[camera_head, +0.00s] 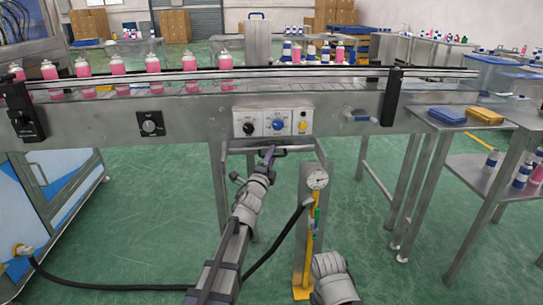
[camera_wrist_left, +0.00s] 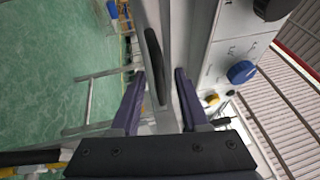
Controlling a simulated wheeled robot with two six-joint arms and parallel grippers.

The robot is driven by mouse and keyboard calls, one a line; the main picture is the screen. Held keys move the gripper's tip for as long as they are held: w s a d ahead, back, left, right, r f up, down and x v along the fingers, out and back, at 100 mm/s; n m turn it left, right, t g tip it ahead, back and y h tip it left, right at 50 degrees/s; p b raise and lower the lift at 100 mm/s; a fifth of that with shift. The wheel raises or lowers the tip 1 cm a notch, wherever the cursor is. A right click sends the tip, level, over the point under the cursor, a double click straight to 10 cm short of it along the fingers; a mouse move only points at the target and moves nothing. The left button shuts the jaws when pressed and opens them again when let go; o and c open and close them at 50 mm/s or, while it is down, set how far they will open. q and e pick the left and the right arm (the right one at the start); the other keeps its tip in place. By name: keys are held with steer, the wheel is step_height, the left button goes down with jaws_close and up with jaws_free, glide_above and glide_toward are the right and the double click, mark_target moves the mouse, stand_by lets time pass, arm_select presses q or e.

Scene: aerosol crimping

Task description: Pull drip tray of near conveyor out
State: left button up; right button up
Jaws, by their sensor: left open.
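The near conveyor (camera_head: 200,108) runs across the head view with pink bottles on its belt. Under its control panel, a thin grey edge, apparently the drip tray (camera_head: 296,148), shows at the conveyor's underside. My left gripper (camera_head: 268,153) is at this edge, below the panel. In the left wrist view my left gripper (camera_wrist_left: 160,72) is open, with its two fingers on either side of a dark elongated bar (camera_wrist_left: 154,62), apparently the tray's handle. I cannot tell whether they touch it. Part of my right arm shows at the bottom of the head view; its gripper does not.
A post with a round gauge (camera_head: 317,180) and yellow base stands right of my left arm. A black hose (camera_head: 120,287) crosses the floor. A blue-sided machine (camera_head: 50,210) is at left, a steel table (camera_head: 470,122) at right.

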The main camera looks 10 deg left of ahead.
arm_select(q)
steer(key=shift+w, duration=0.1)
jaws_close()
stand_by(0.3)
stand_by(1.1)
